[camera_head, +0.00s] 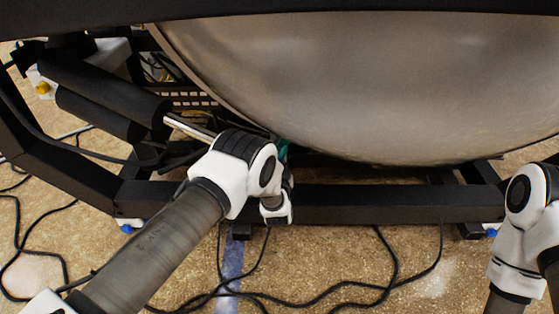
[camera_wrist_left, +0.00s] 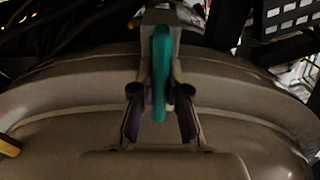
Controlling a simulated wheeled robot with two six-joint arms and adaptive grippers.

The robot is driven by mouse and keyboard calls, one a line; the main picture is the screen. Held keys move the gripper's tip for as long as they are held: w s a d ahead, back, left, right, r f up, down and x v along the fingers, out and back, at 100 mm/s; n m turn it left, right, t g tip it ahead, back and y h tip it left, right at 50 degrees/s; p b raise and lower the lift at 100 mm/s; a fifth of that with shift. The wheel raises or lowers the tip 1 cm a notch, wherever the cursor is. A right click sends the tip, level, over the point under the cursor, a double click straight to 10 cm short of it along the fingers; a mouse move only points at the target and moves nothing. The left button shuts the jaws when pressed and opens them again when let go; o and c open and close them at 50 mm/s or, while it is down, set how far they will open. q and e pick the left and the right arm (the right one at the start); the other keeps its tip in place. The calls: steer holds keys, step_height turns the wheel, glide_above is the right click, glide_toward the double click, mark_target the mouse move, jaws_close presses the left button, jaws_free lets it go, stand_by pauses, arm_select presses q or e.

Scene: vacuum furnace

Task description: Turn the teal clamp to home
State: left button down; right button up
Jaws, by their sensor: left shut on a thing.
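The teal clamp (camera_wrist_left: 161,60) stands upright in the middle of the left wrist view, in front of a grey bracket on the rim of the furnace's big round metal shell. My left gripper (camera_wrist_left: 160,100) is shut on the clamp, with one finger on each side of it. In the head view only a small teal piece of the clamp (camera_head: 283,147) shows, just beyond my left wrist, at the lower left edge of the shell. My left fingers are mostly hidden there. My right arm shows at the right edge, but its gripper is out of the picture.
The large metal shell (camera_head: 370,80) fills the upper part of the head view. A black frame beam (camera_head: 390,203) runs below it. Black cylinders (camera_head: 100,85) and a silver rod stand left of my left wrist. Loose black cables lie on the floor (camera_head: 330,260).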

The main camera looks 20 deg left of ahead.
stand_by(0.3)
arm_select(q)
steer(key=c, duration=1.2)
jaws_free()
steer(key=shift+o, duration=0.2)
steer(key=v, duration=1.2)
